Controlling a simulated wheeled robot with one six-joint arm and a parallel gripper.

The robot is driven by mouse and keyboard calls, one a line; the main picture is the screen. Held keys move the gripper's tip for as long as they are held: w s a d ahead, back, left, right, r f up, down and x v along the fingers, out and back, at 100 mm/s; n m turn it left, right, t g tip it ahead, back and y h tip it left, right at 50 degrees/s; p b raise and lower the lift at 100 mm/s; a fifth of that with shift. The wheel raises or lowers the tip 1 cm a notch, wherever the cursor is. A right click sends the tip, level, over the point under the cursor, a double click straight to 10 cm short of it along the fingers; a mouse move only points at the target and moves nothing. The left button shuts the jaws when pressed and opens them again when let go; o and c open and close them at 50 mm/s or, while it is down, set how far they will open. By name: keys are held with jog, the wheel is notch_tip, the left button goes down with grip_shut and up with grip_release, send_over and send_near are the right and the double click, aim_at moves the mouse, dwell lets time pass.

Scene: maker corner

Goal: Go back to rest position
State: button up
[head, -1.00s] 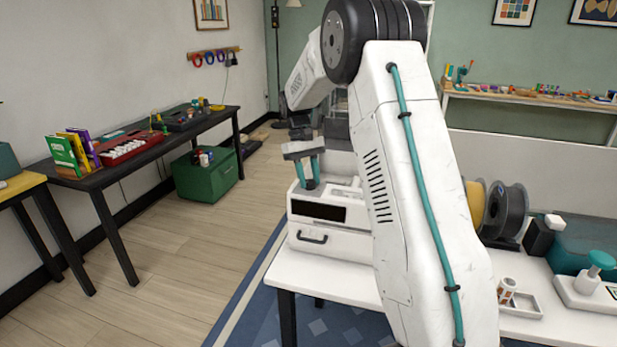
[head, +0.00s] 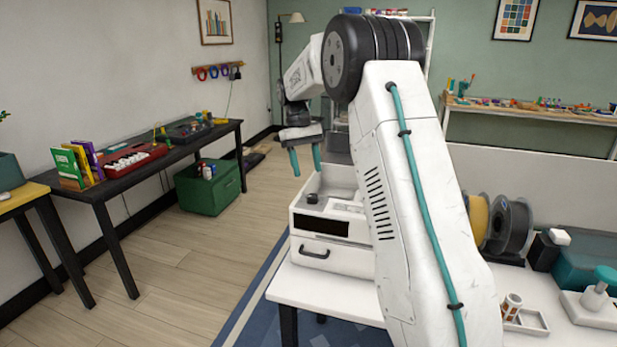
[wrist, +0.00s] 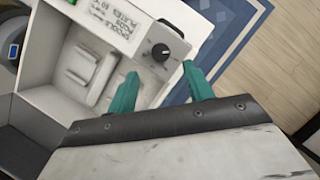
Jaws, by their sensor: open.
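My gripper (head: 305,161) has two teal fingers and hangs above the left part of a white machine (head: 333,251) on the white table. The fingers are spread apart with nothing between them. In the wrist view my gripper (wrist: 160,85) is also open and empty, above the machine's top. That top has a black knob (wrist: 160,53), printed lettering and a recessed tray (wrist: 98,70). My raised arm hides part of the machine and the table behind it.
The white table (head: 330,297) also holds dark and yellow spools (head: 510,228), a small tray with a cup (head: 512,305) and a teal-knobbed device (head: 600,290). At left, a black bench (head: 140,172) carries books and tools, with a green box (head: 208,190) beyond. The wooden floor between is clear.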

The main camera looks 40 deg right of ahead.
aim_at(308, 196)
jog(key=shift+w+r, duration=0.1)
dwell(0.5)
jog(key=x, duration=0.3)
jog(key=shift+a+r, duration=0.1)
jog(key=shift+a, duration=0.1)
jog(key=shift+s+a+m, duration=0.15)
jog(key=shift+s+a, duration=0.1)
jog(key=shift+s, duration=0.25)
jog(key=shift+s+a+m, duration=0.15)
jog(key=shift+s+a, duration=0.1)
jog(key=shift+s, duration=0.3)
jog(key=s+a+r+t, duration=0.1)
jog(key=s+a, duration=0.5)
jog(key=s, duration=0.6)
jog(key=s+a+r+n+t, duration=0.1)
jog(key=s+a+r+t, duration=0.1)
jog(key=s+a, duration=0.4)
jog(key=s+a+r+t, duration=0.2)
jog(key=s+a, duration=0.4)
jog(key=s, duration=1.1)
jog(key=shift+s+n+t, duration=0.3)
jog(key=shift+n+t, duration=0.1)
jog(key=shift+a+r, duration=0.1)
